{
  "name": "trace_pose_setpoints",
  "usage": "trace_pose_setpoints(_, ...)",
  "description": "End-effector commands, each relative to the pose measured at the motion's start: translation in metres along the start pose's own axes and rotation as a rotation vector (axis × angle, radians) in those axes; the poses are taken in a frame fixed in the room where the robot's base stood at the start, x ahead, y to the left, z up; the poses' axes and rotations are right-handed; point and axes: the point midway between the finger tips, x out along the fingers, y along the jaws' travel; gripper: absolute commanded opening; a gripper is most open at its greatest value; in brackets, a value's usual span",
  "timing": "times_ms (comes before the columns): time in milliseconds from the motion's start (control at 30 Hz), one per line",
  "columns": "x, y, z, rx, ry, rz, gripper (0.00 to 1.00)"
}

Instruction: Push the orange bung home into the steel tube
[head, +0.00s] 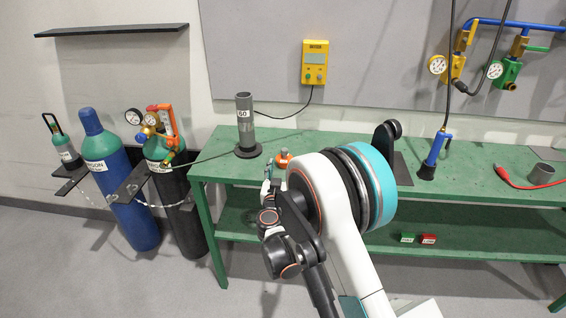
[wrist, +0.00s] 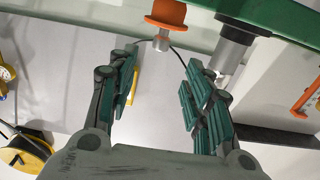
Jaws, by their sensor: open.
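The steel tube (head: 244,122), grey with a "60" label, stands upright on a black round base on the green bench. The orange bung (head: 283,158) is on the bench to the right of the tube's base, its lower part hidden by my arm. In the wrist view, which is upside down, the orange bung (wrist: 165,14) has a short grey stem and lies beyond the gap between my fingers. The tube (wrist: 231,55) is partly behind the right-hand finger. My gripper (wrist: 160,88) is open, with nothing between its teal pads; in the head view my arm mostly hides it.
The green bench (head: 470,172) runs along the wall. A black hose crosses toward the tube. A yellow meter (head: 315,62) hangs above.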

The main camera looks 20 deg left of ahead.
Motion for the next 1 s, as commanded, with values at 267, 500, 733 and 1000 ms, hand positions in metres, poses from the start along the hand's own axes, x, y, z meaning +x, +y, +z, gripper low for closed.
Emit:
trace_pose_setpoints(267,0.051,0.001,0.002,0.000,-0.001,0.001,0.46)
trace_pose_setpoints(500,0.068,0.000,0.001,0.000,-0.001,0.000,0.46)
trace_pose_setpoints(733,0.099,0.000,0.009,0.000,-0.001,0.002,0.46)
trace_pose_setpoints(1000,0.117,-0.001,0.006,0.000,-0.001,0.000,0.46)
